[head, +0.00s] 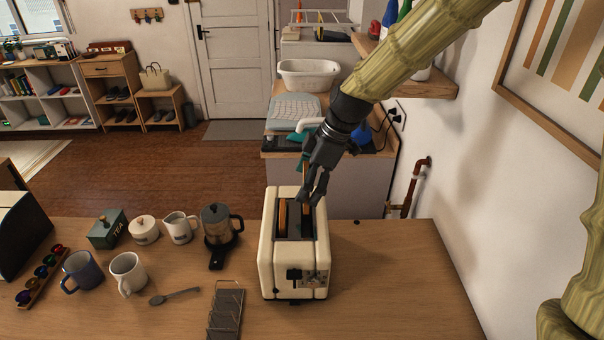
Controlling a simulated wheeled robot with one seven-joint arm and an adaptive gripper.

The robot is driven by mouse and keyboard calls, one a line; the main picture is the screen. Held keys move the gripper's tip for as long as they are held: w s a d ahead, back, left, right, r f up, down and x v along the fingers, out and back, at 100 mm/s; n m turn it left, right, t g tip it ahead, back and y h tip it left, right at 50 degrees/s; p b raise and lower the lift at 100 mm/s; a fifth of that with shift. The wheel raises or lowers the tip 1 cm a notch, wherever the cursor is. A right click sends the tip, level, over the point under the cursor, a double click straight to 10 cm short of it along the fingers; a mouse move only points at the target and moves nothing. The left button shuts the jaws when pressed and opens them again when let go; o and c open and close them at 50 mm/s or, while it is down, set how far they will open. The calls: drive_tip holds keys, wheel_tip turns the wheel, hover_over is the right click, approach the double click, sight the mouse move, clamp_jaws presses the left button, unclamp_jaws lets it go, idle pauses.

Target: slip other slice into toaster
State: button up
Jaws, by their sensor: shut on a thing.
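The cream toaster (266,255) stands upright on the wooden counter, with two long slots on top and its dark lever at the near end. One brown slice (283,217) sits in the left slot with its top edge showing. My gripper (311,200) is above the right slot at its far part, pointing down. It is shut on another slice (306,208), of which only a little brown shows between and below the fingers. This slice is at the right slot's opening; how deep it is in the slot I cannot tell.
A toast rack (227,312) stands left of the toaster, near a spoon (175,297). The counter right of the toaster (390,275) is clear up to the wall.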

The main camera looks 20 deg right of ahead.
sight(308, 206)
wheel_tip(308, 206, down, 3)
drive_tip(key=shift+a+r+b, duration=0.1)
drive_tip(key=shift+r+b, duration=0.05)
drive_tip(key=shift+b, duration=0.8)
drive_tip(key=shift+f, duration=0.2)
drive_tip(key=shift+s+f+b, duration=0.2)
drive_tip(key=shift+s+b, duration=0.35)
drive_tip(key=shift+s, duration=0.05)
drive_tip(key=shift+w+f+b, duration=0.35)
drive_tip(key=shift+f, duration=0.55)
drive_tip(key=shift+s+f+b, duration=0.25)
drive_tip(key=shift+f+b, duration=0.05)
drive_tip(key=shift+f, duration=0.3)
drive_tip(key=shift+w+f, duration=0.1)
drive_tip(key=shift+f, duration=0.45)
